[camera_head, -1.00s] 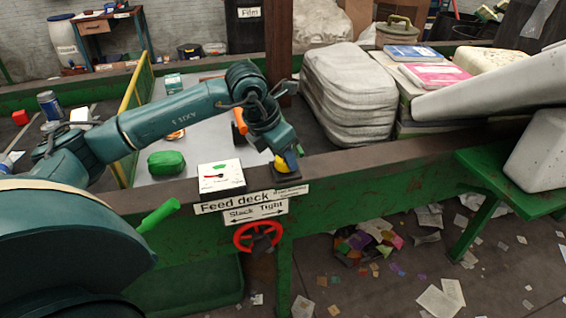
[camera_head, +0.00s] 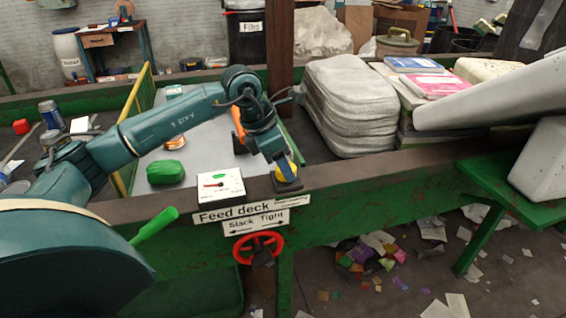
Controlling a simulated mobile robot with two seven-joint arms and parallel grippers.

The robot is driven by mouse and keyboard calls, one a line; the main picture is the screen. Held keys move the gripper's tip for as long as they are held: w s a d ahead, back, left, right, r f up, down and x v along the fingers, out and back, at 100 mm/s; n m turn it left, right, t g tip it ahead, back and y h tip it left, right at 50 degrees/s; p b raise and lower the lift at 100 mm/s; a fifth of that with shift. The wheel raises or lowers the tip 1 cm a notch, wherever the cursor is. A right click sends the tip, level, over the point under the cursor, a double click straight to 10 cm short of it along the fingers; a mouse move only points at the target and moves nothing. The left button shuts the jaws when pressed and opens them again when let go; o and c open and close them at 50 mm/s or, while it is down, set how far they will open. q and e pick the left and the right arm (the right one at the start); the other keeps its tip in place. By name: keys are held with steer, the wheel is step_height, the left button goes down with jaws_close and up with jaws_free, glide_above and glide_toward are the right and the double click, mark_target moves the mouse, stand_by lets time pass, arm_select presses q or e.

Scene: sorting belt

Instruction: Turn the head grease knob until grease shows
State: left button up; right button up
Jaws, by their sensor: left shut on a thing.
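A small yellow knob (camera_head: 287,174) sits on a dark mount on the green frame's top ledge, right of the gauge box. I take it for the head grease knob, as the small label (camera_head: 292,201) below it is too fine to read. My left gripper (camera_head: 285,167) points down from above and is shut on the knob, hiding part of it. Whether grease shows around it is too small to tell. My right gripper is out of view.
A white gauge box (camera_head: 220,186) stands left of the knob. A red handwheel (camera_head: 258,247) is below the "Slack Tight" sign (camera_head: 256,222). A green lever (camera_head: 154,226) sticks up at the left. Grey stacked bales (camera_head: 350,105) stand behind and to the right.

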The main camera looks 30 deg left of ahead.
arm_select(q)
steer(key=o, duration=1)
steer(key=v, duration=1.3)
steer(key=shift+r, duration=0.1)
steer(key=shift+c, duration=0.2)
